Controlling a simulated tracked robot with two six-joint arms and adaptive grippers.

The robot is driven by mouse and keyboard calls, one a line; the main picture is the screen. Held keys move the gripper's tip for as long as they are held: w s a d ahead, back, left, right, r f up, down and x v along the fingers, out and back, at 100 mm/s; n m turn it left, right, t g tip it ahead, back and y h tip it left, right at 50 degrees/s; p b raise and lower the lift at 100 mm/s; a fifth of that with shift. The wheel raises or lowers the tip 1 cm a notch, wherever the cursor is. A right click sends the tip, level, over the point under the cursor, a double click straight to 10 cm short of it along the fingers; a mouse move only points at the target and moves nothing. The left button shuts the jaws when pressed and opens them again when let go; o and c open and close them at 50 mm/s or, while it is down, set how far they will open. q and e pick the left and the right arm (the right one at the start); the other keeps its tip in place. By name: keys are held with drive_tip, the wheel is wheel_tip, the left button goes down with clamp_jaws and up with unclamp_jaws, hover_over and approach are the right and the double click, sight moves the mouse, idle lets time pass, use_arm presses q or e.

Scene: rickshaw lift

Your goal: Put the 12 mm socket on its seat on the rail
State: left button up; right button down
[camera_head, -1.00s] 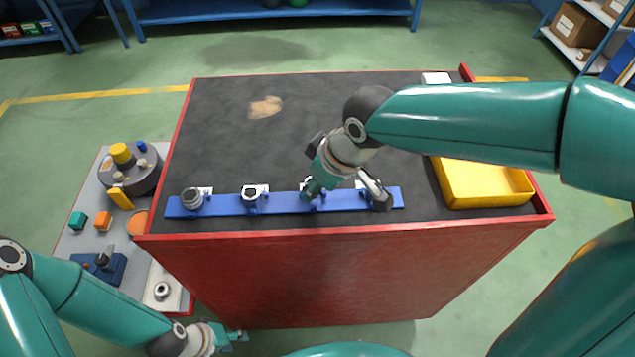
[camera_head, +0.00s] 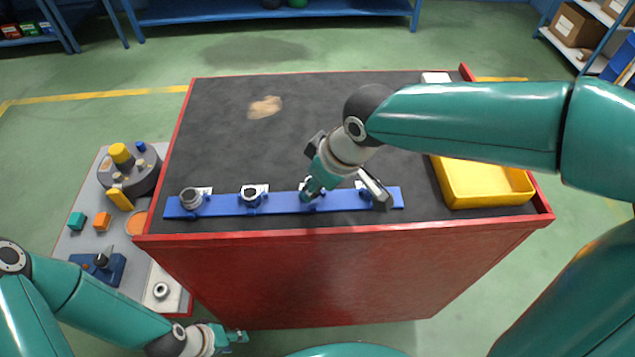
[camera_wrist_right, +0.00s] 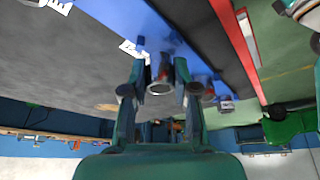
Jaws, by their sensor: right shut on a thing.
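The blue rail (camera_head: 225,206) lies along the near edge of the dark bench top. A grey socket stands at its left end (camera_head: 190,198) and another one seat along (camera_head: 252,194). My right gripper (camera_wrist_right: 161,77) is shut on a metal socket (camera_wrist_right: 160,88), its open ring facing the wrist camera. In the head view the gripper is low over the right half of the rail and hides the held socket. I cannot tell whether that socket touches the rail. No size mark is readable. My left gripper (camera_head: 236,341) is open and empty, low before the red cabinet.
A yellow tray (camera_head: 485,186) is at the bench's right. A grey side table at left holds a round fixture (camera_head: 130,170), coloured blocks, a blue fixture (camera_head: 98,266) and a metal ring (camera_head: 161,291). The bench behind the rail is mostly clear.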

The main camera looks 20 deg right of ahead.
sight(318, 195)
drive_tip(key=shift+f+b, duration=0.7)
drive_tip(key=shift+b, duration=0.05)
idle(0.6)
drive_tip(key=shift+s+f, duration=0.15)
drive_tip(key=shift+f, duration=0.1)
idle(0.3)
drive_tip(key=shift+s+f+b, duration=0.35)
drive_tip(key=shift+f+b, duration=0.35)
drive_tip(key=shift+b, duration=0.15)
idle(0.7)
drive_tip(key=c, duration=1.1)
unclamp_jaws()
drive_tip(key=shift+w+d, duration=0.1)
drive_tip(key=o, duration=0.3)
drive_tip(key=shift+w+f, duration=0.2)
drive_tip(key=shift+w, duration=0.15)
drive_tip(key=shift+s+r, duration=0.1)
drive_tip(key=shift+r, duration=0.15)
drive_tip(key=o, duration=0.6)
drive_tip(key=shift+r, duration=0.1)
drive_tip(key=shift+o, duration=0.2)
drive_tip(key=shift+r, duration=0.1)
